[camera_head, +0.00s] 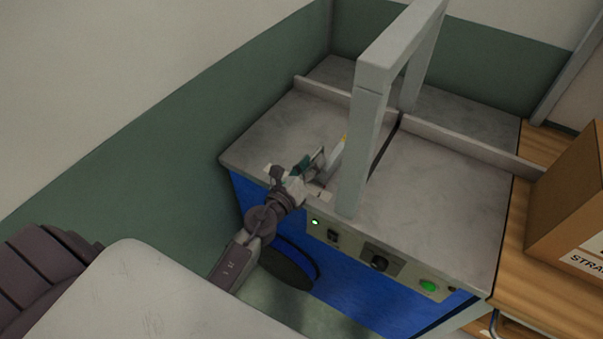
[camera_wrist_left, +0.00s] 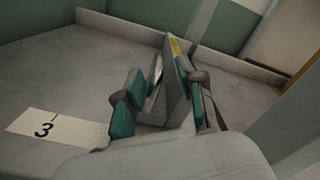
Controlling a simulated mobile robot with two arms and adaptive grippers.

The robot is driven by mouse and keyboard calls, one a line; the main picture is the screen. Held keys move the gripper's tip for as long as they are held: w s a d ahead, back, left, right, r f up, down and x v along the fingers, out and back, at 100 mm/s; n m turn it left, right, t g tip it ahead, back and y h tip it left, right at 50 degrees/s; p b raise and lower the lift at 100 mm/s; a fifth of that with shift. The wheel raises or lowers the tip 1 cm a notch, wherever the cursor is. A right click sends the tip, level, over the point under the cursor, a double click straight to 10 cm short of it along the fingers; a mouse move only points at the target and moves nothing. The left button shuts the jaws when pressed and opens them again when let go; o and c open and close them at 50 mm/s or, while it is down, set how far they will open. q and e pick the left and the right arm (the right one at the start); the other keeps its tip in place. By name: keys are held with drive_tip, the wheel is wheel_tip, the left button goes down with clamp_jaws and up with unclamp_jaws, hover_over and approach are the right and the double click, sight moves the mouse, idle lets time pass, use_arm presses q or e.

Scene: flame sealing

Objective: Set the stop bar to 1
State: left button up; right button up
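The stop bar (camera_head: 337,156) is a narrow grey upright plate with a yellow tip, on the left half of the grey bench top. It also shows in the left wrist view (camera_wrist_left: 178,85). My left gripper (camera_head: 318,165) is at the bar, with teal-padded fingers spread on either side of it. In the left wrist view the right finger is close against the bar and a small gap seems to show beside the left finger; contact is unclear. A white card marked 3 (camera_wrist_left: 48,128) lies on the bench to the left. My right gripper is not in view.
A grey gantry frame (camera_head: 365,150) stands just right of my left gripper. A low fence (camera_head: 460,142) runs along the back. The front control panel (camera_head: 380,262) has a lit green lamp, knobs and a green button. A cardboard box (camera_head: 570,200) stands at right.

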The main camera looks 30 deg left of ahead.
use_arm(q)
drive_tip(key=s, duration=0.6)
drive_tip(key=shift+a+r, duration=0.15)
drive_tip(key=shift+r, duration=0.05)
drive_tip(key=shift+a, duration=0.1)
